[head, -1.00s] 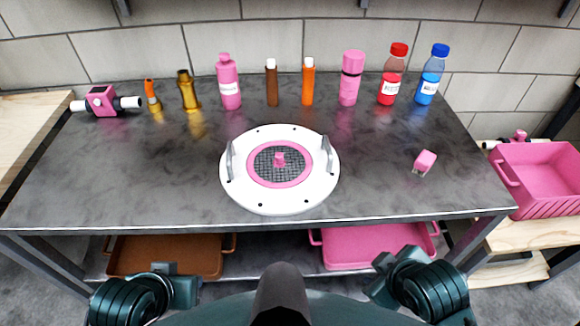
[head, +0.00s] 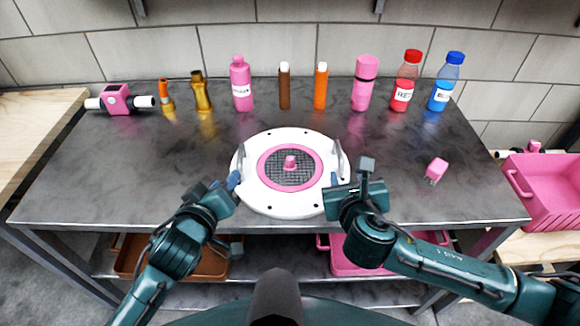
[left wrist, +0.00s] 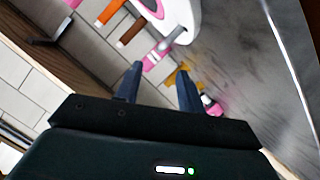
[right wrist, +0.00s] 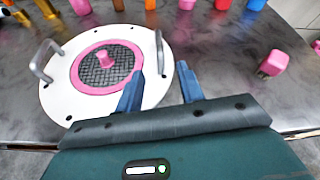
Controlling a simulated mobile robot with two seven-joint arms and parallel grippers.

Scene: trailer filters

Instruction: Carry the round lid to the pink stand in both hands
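The round white lid (head: 268,203) lies flat at the front middle of the dark table. It has a pink ring, a dark mesh centre with a pink knob, and a grey upright handle on each side. My left gripper (head: 226,185) is open and empty by the lid's left edge; its wrist view shows part of the lid (left wrist: 190,15). My right gripper (head: 351,175) is open by the lid's right edge, near the right handle (right wrist: 159,50); its fingers are not around the handle. I cannot tell which pink thing is the stand.
Several bottles stand along the back, including a pink one (head: 241,88) and a blue-capped one (head: 446,85). A pink block (head: 436,169) lies right of the lid, and a pink piece with white pipe ends (head: 117,101) at back left. A pink bin (head: 548,185) stands far right.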

